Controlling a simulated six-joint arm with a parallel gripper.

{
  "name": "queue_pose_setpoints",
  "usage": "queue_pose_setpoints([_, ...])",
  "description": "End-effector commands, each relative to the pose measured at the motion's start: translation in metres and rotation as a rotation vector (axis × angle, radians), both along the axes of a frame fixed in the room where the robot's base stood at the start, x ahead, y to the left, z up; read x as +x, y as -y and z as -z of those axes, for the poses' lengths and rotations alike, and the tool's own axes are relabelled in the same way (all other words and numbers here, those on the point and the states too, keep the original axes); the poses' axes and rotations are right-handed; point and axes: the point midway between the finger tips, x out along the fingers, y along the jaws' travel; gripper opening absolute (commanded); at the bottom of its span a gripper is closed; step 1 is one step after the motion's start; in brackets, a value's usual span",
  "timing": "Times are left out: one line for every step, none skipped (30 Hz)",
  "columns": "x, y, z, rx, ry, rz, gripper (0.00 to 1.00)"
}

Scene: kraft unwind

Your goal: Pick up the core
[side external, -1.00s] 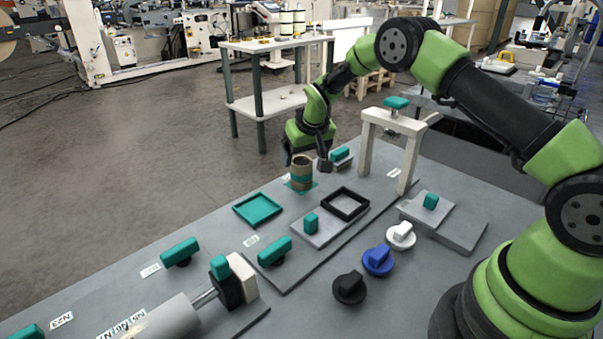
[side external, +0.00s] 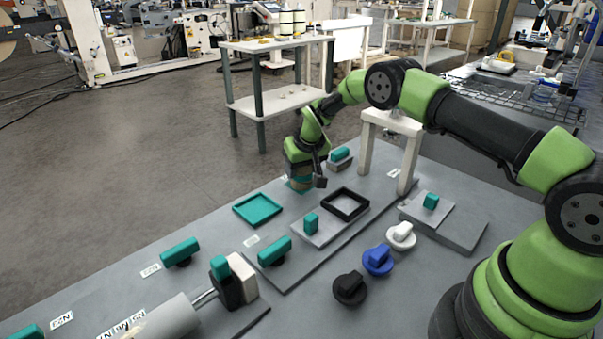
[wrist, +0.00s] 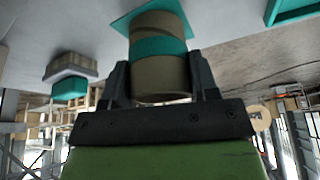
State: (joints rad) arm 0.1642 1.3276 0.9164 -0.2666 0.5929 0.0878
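The core (wrist: 158,78) is a brown cardboard cylinder with a teal band, standing on a teal square mat (wrist: 122,22). My gripper (wrist: 160,82) has come down over it, with one dark finger on each side. The fingers look very close to the core's sides, but I cannot tell whether they press on it. In the side external view my gripper (side external: 304,172) is low over the mat and hides most of the core.
A grey block with a teal top (side external: 340,157) stands just behind my gripper. A white arch (side external: 390,150) rises to its right. A teal tray (side external: 258,209) and a black frame (side external: 345,204) lie nearer. Knobs sit in front.

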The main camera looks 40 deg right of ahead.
Motion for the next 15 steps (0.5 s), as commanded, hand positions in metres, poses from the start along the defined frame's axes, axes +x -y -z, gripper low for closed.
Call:
queue_pose_setpoints([0.0,0.0,0.0,0.0,0.0,0.0,0.31])
queue_pose_setpoints([0.0,0.0,0.0,0.0,0.0,0.0,0.31])
queue_pose_setpoints([0.0,0.0,0.0,0.0,0.0,0.0,0.31])
queue_pose_setpoints([0.0,0.0,0.0,0.0,0.0,0.0,0.31])
queue_pose_setpoints([0.0,0.0,0.0,0.0,0.0,0.0,0.31])
queue_pose_setpoints([0.0,0.0,0.0,0.0,0.0,0.0,0.31])
queue_pose_setpoints([0.0,0.0,-0.001,0.0,0.001,0.0,0.31])
queue_pose_setpoints([0.0,0.0,-0.002,0.0,0.001,0.0,0.31])
queue_pose_setpoints([0.0,0.0,-0.005,0.0,0.001,0.0,0.31])
queue_pose_setpoints([0.0,0.0,-0.008,0.0,0.001,0.0,0.31])
queue_pose_setpoints([0.001,0.0,-0.013,-0.001,0.002,0.0,0.31])
queue_pose_setpoints([0.001,0.0,-0.019,-0.001,0.003,0.001,0.31])
queue_pose_setpoints([0.001,0.0,-0.026,-0.001,0.005,0.001,0.31])
queue_pose_setpoints([0.001,0.0,-0.031,-0.001,0.004,0.001,0.31])
queue_pose_setpoints([0.001,0.0,-0.04,-0.002,0.005,0.0,0.31])
